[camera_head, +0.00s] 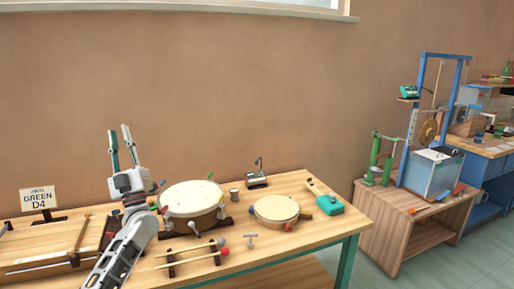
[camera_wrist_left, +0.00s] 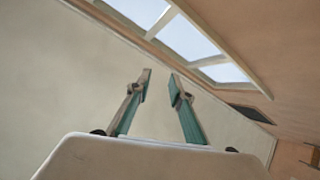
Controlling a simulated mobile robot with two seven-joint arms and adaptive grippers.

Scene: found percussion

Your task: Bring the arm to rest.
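My left gripper (camera_head: 120,148) points upward above the left part of the table, left of the large drum. Its two fingers stand apart with nothing between them. In the left wrist view the gripper (camera_wrist_left: 160,88) is also open and empty, facing the wall and window. My left arm comes up from the bottom left in the head view. My right gripper is in neither view.
A wooden table (camera_head: 310,237) holds a large drum (camera_head: 190,198), a smaller drum (camera_head: 276,208), mallets on a rack (camera_head: 190,258), a metal cup (camera_head: 234,195) and a sign (camera_head: 38,198). A second bench (camera_head: 400,225) stands right. Space above the table is clear.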

